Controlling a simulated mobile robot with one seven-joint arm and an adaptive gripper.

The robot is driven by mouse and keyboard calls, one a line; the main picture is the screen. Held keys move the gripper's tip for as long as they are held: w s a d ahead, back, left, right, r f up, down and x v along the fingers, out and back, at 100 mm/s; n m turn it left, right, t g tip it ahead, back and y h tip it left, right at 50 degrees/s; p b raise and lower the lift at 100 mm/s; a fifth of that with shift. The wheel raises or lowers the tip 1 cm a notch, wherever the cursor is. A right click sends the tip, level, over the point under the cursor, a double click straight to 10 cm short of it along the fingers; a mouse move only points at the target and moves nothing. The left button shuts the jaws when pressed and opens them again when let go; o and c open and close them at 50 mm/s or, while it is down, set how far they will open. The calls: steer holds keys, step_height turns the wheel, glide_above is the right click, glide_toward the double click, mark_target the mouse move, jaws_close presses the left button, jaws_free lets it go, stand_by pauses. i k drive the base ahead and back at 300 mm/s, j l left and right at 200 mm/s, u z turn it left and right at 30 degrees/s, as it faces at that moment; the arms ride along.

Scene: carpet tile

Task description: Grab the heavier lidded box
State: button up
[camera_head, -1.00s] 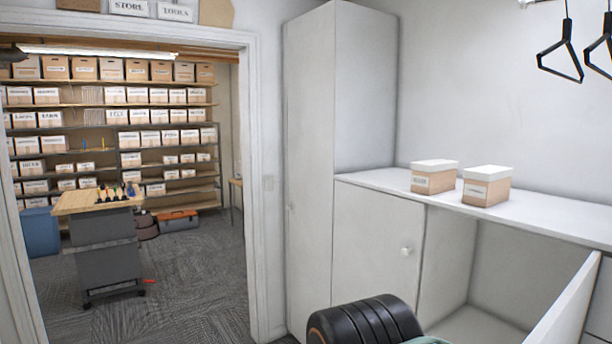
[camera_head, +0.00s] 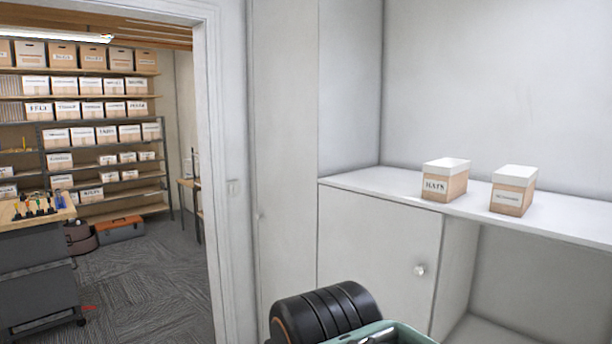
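Two small tan boxes with white tops stand apart on the white shelf top (camera_head: 385,181) at the right. The left box (camera_head: 446,182) has a label that seems to read HATS. The right box (camera_head: 513,190) is about the same size, and its label is too small to read. Both stand upright, and nothing in view shows which is heavier. My gripper is not in view.
A white cupboard door with a round knob (camera_head: 420,269) is below the shelf, beside a tall white cabinet (camera_head: 285,150). A doorway at left opens on a room with box-filled shelves, a workbench (camera_head: 36,245) and an orange-brown toolbox (camera_head: 120,229). Carpet (camera_head: 150,285) there is partly clear.

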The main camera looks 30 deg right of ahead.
mark_target(514, 186)
steer(key=i+l+z, duration=0.1)
steer(key=i+z, duration=0.2)
steer(key=i, duration=0.2)
steer(key=i+z, duration=0.25)
steer(key=i, duration=0.25)
steer(key=i+j+z, duration=0.1)
steer(key=i+z, duration=0.2)
steer(key=i+j+z, duration=0.15)
steer(key=i+z, duration=0.2)
